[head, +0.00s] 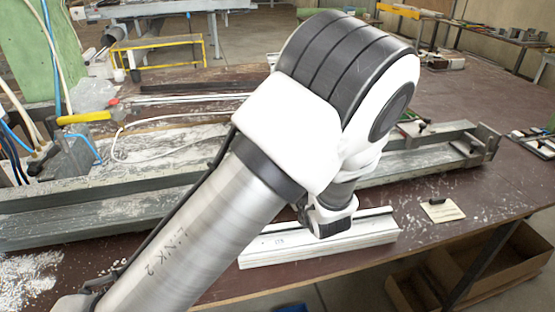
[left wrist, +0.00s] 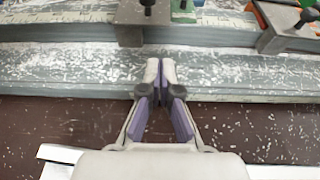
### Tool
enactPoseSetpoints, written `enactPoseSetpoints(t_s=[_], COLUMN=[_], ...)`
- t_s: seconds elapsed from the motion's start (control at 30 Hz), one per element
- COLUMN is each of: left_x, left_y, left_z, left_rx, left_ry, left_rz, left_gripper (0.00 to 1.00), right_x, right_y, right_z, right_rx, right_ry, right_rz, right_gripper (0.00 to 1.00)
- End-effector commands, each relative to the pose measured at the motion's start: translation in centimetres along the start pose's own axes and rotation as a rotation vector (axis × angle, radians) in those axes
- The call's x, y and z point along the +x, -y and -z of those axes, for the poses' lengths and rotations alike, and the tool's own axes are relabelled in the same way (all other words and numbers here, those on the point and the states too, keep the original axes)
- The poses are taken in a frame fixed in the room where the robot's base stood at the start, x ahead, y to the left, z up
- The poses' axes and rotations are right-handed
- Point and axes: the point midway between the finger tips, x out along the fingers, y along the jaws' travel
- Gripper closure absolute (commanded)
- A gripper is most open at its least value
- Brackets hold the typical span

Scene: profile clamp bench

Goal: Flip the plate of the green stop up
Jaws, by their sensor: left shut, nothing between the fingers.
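A small green part (left wrist: 186,12), which looks like the green stop, shows at the top edge of the left wrist view, just right of a dark metal clamp (left wrist: 130,24). The frame cuts it off, so I cannot tell how its plate lies. In the head view my left arm covers this area. My left gripper (left wrist: 160,68) is shut and empty, its fingertips over the grey, chip-strewn bed (left wrist: 60,68), short of the green part and apart from it. Its fingers are hidden in the head view. My right gripper is in neither view.
A second metal block (left wrist: 288,30) stands right of the green part. A white profile (head: 290,248) lies on the brown bench, near my left wrist. A small tan card (head: 441,210) lies to its right. The bench's right side is mostly clear.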

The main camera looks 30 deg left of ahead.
Motion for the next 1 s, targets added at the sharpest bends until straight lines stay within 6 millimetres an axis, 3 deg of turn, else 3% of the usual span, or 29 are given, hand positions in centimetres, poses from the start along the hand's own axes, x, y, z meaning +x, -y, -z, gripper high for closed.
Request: enactPoseSetpoints(t_s=[0.37, 0.8, 1.0], left_x=[0.7, 8.6, 10.0], left_y=[0.0, -0.1, 0.0], left_z=[-0.1, -0.1, 0.0], left_rx=[0.002, 0.0, 0.002], left_ry=[-0.005, -0.003, -0.001], left_rz=[0.0, -0.001, 0.001], left_gripper=[1.0, 1.0, 1.0], right_x=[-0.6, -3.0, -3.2], right_y=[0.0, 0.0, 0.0], right_z=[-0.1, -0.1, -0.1], right_rx=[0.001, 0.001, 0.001], right_ry=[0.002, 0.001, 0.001], right_rz=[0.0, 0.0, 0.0], right_gripper=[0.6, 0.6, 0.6])
